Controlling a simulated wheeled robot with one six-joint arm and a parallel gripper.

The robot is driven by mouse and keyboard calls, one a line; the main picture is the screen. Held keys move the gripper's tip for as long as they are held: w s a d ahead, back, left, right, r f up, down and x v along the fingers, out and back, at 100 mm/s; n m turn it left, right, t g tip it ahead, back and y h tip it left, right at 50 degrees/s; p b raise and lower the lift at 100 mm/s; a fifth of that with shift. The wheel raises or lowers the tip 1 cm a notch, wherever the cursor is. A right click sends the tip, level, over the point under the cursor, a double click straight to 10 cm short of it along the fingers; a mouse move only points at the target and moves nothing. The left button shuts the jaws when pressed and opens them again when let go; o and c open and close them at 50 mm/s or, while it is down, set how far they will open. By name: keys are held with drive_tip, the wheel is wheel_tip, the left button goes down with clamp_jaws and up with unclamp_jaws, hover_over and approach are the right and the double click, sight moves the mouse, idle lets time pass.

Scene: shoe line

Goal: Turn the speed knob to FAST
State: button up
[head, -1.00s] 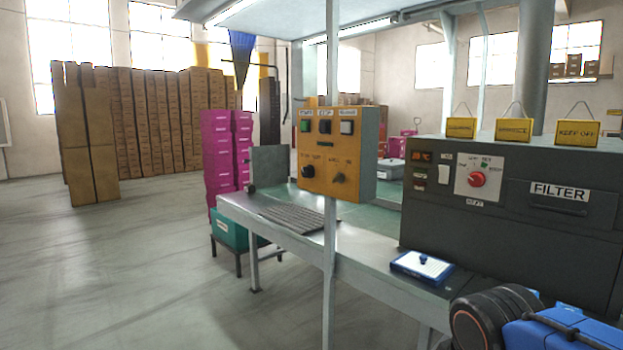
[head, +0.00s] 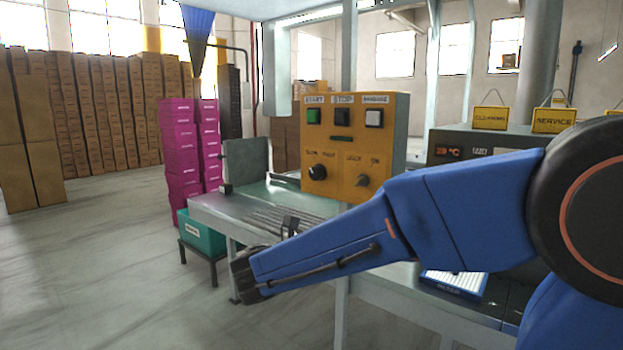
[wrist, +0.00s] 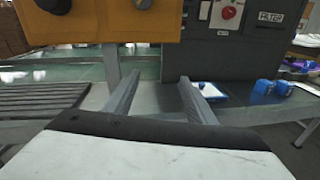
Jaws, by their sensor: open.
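The yellow-orange control panel (head: 340,148) stands on a post in the head view. The speed knob (head: 318,172) is the black knob at its lower left, under small SLOW and FAST labels; its exact pointing is too small to tell. In the wrist view the panel (wrist: 100,22) fills the upper left, and the black speed knob (wrist: 54,5) is cut off by the top edge. My gripper (wrist: 160,76) is open and empty, its two grey fingers apart, below and right of the speed knob and touching nothing visible. In the head view my arm largely hides the gripper.
A second knob (head: 362,181) sits right of the speed knob, with green, black and white buttons above. The dark filter machine (wrist: 240,45) with a red knob (wrist: 228,12) stands to the right. The bench (head: 215,205) lies below the panel. Pink boxes (head: 181,150) stand left.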

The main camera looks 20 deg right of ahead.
sight(314, 174)
drive_tip(key=w+a+r+n+t, duration=0.2)
drive_tip(key=w+a+n+t, duration=0.15)
drive_tip(key=a, duration=0.45)
drive_tip(key=w+a+r+n+t, duration=0.2)
drive_tip(key=a+r+n+t, duration=0.15)
drive_tip(key=a, duration=0.45)
drive_tip(key=shift+m+h, duration=0.3)
drive_tip(key=x, duration=1.7)
drive_tip(key=shift+w+f, duration=0.15)
drive_tip(key=shift+w, duration=0.1)
drive_tip(key=c, duration=1)
